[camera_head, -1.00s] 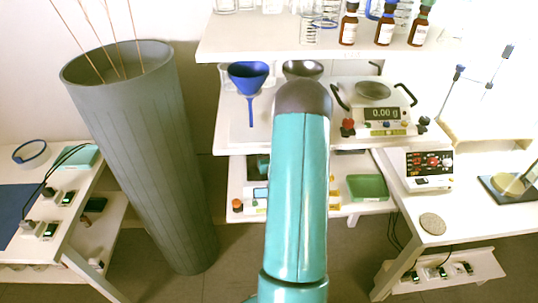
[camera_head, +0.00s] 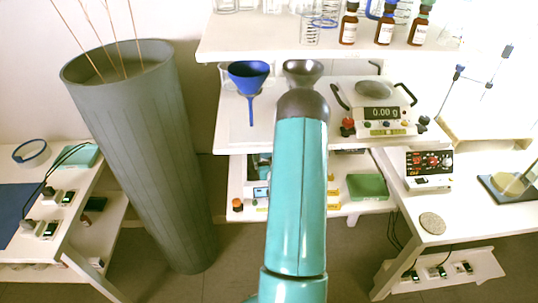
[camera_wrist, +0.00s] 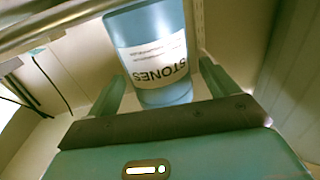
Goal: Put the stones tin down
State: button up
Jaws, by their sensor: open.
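The stones tin (camera_wrist: 150,25) is a blue cylinder with a white label reading STONES, upside down in the wrist view. It stands between the two teal fingers of my gripper (camera_wrist: 162,85), which is open around it. Whether a finger still touches its side cannot be told. In the head view my teal arm hides the gripper and the tin.
A blue funnel (camera_head: 249,74) and a grey cup-like piece (camera_head: 303,70) show beyond my arm. A balance (camera_head: 380,116) is right of it. Brown bottles (camera_head: 384,30) line the upper shelf. A green tray (camera_head: 367,187) sits lower. A tall grey bin (camera_head: 140,150) stands left.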

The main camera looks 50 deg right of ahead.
jog(key=shift+r, duration=0.1)
jog(key=shift+s, duration=0.1)
jog(key=v, duration=1.1)
jog(key=shift+s+a, duration=0.3)
jog(key=shift+s, duration=0.1)
